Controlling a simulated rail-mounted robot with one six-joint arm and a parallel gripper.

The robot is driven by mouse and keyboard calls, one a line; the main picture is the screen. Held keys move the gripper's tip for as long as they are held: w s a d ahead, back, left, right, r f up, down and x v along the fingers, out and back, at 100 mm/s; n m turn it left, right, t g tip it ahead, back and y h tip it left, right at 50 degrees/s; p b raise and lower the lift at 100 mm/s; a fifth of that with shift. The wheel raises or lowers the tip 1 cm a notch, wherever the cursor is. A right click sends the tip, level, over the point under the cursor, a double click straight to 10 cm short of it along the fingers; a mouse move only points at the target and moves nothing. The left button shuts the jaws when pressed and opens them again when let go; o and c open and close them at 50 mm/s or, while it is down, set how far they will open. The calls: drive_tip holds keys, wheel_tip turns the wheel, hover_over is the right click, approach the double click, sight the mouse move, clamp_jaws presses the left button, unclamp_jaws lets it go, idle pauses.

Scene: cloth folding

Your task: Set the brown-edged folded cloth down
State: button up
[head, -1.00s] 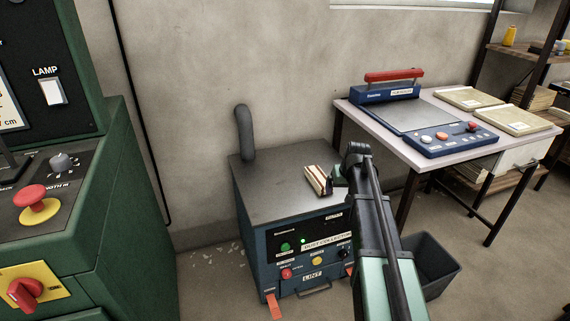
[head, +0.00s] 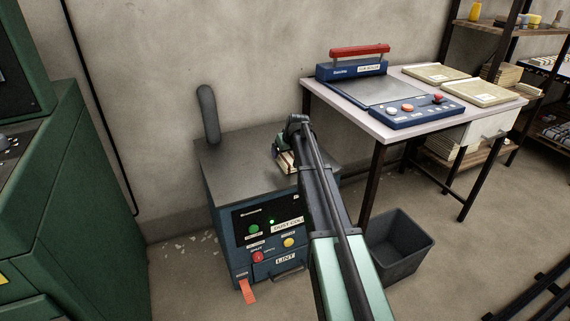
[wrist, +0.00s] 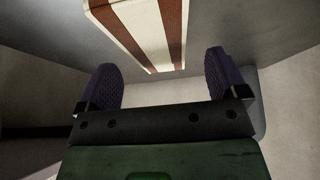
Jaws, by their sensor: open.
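The brown-edged folded cloth (head: 287,162) lies on the grey top of the dust collector (head: 232,158), partly hidden by my arm in the head view. In the wrist view the cloth (wrist: 143,28) shows brown and cream stripes. Its near end reaches about level with my fingertips, with a gap on each side. My gripper (wrist: 164,66) is open, its two purple ribbed fingers apart and holding nothing. In the head view my gripper (head: 279,146) is small and partly hidden at the cloth's far-left side. Whether a finger touches the cloth cannot be told there.
A grey pipe (head: 208,115) rises at the back left of the collector top. A dark bin (head: 401,245) is on the floor. The collector's left top is clear.

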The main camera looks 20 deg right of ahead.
sight(286, 154)
drive_tip(key=b+x, duration=0.2)
drive_tip(key=x, duration=0.2)
drive_tip(key=shift+s, duration=0.2)
drive_tip(key=shift+r, duration=0.2)
drive_tip(key=c, duration=1.2)
wheel_tip(286, 154, up, 20)
drive_tip(key=p, duration=2)
drive_tip(key=shift+p, duration=0.3)
